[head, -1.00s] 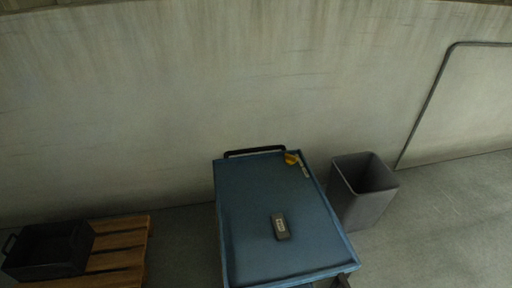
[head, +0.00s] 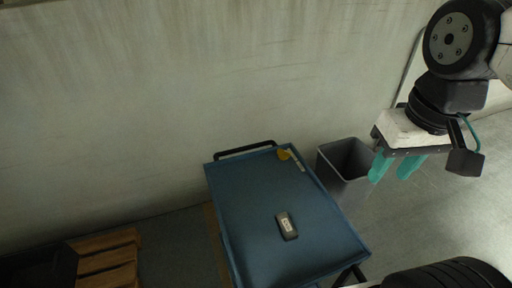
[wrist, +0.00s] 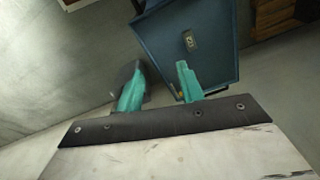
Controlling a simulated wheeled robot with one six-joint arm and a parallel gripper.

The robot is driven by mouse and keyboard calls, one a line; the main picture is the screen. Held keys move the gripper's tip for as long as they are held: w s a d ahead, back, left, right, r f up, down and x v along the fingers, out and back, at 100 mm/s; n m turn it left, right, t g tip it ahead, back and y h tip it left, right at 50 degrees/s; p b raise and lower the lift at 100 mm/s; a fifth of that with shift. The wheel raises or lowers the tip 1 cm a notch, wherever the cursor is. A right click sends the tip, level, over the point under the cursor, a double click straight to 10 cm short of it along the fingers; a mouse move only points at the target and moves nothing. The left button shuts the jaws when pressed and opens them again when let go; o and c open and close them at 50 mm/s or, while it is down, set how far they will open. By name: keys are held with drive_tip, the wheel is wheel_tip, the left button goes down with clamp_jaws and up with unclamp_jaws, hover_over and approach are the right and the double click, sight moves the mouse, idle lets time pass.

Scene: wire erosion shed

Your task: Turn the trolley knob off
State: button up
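The blue trolley (head: 250,220) stands against the wall in the head view, and its top also shows in the wrist view (wrist: 215,60). A small yellow knob (head: 284,154) sits at its far right corner beside a pale label strip. Its on or off position is too small to tell. In the wrist view the knob is mostly hidden behind the right finger. My gripper (head: 391,176) has teal fingers, spread apart and empty. In the head view it appears right of the trolley, in front of the bin, apart from the knob. Its fingers also show in the wrist view (wrist: 160,68).
A grey box with a light label (head: 286,225) lies on the trolley top. A black handle (head: 245,149) rises at its back edge. A grey bin (head: 345,160) stands close to its right. A wooden pallet (head: 108,262) with a dark crate (head: 38,268) is at left.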

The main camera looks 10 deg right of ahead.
drive_tip(key=w+a+m+y, duration=0.25)
drive_tip(key=w+m, duration=0.35)
drive_tip(key=w, duration=0.8)
drive_tip(key=m+t+y, duration=0.1)
drive_tip(key=m, duration=1.7)
hover_over(284, 151)
drive_tip(key=s+d, duration=0.2)
drive_tip(key=d, duration=0.1)
wheel_tip(284, 151, down, 29)
drive_tip(key=x, duration=0.7)
drive_tip(key=shift+w+a, duration=0.15)
drive_tip(key=shift+w, duration=0.1)
clamp_jaws()
